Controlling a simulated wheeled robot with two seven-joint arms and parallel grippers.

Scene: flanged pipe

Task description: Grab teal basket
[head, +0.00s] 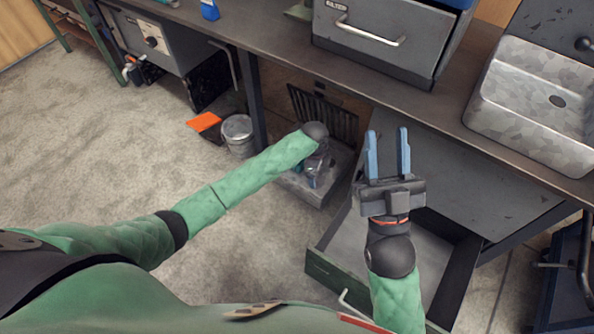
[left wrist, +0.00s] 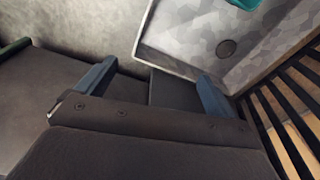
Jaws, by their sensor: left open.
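A teal object (left wrist: 245,3), which looks like part of the basket, shows only as a small piece at the top right edge of the left wrist view, over a grey metal basin (left wrist: 190,40). I cannot clearly make out the basket in the head view. My left gripper (head: 318,174) is under the bench, partly hidden by its own wrist. In the left wrist view my left gripper (left wrist: 158,72) is open and empty, its blue fingers apart near the basin's edge, short of the teal piece. My right gripper (head: 388,140) is open and empty, over the pulled-out drawer.
The open green-fronted drawer (head: 345,278) stands out below the bench (head: 280,50). A black slatted rack (head: 325,110) is behind the left gripper, and dark slats (left wrist: 285,120) show at right in the left wrist view. A metal bucket (head: 238,133) stands left.

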